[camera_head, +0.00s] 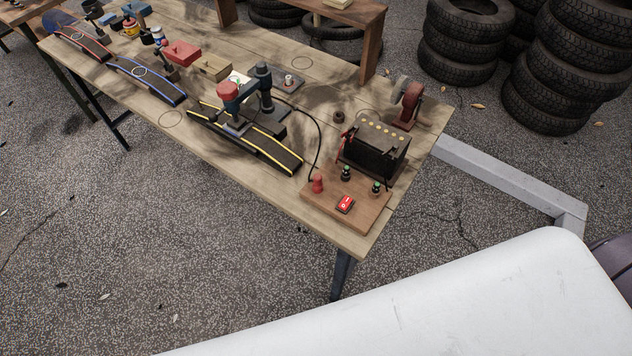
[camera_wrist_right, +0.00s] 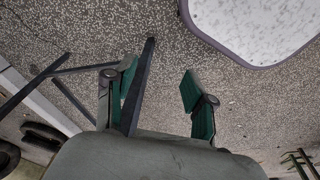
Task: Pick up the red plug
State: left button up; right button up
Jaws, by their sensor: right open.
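The red plug (camera_head: 318,183) stands at the left edge of a small wooden board (camera_head: 366,214) near the front right corner of the workbench. A black cable runs down close to it from the bench behind. My right gripper (camera_wrist_right: 160,88) shows only in the right wrist view, with its green-padded fingers spread apart and nothing between them. It faces the pavement, and the plug is not in that view. My left gripper is in neither view.
The board also holds a red switch (camera_head: 346,204) and two dark terminals. A black battery (camera_head: 374,148) stands behind it. A dark ramp with yellow edges (camera_head: 272,147) lies to the left. In the wrist view a dark bar (camera_wrist_right: 143,80) overlaps one finger.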

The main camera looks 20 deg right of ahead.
jog(key=w+a+r+t+y+b, duration=0.15)
jog(key=w+r, duration=0.25)
jog(key=r, duration=0.6)
jog(key=w+a+r+n, duration=0.1)
jog(key=w+a+r, duration=0.15)
jog(key=r, duration=0.75)
jog(key=w+a+r+b, duration=0.1)
jog(key=w+r, duration=0.4)
jog(key=r, duration=0.5)
jog(key=w+a+r+n+g+y, duration=0.1)
jog(key=w+a+r+n, duration=0.4)
jog(key=w+a, duration=0.3)
notch_tip(320, 180, up, 9)
jog(key=n+g+h, duration=0.2)
jog(key=h, duration=0.1)
send_over(318, 176)
jog(key=f, duration=0.8)
jog(key=shift+s+d+p, duration=0.1)
jog(key=shift+s+p, duration=0.2)
jog(key=shift+p, duration=0.05)
jog(key=shift+w+f+p, duration=0.15)
jog(key=shift+f+p, duration=0.1)
jog(key=shift+f, duration=1.1)
jog(key=shift+w+f+p, duration=0.15)
jog(key=shift+f+p, duration=0.1)
jog(key=shift+f, duration=1.1)
grip_shut()
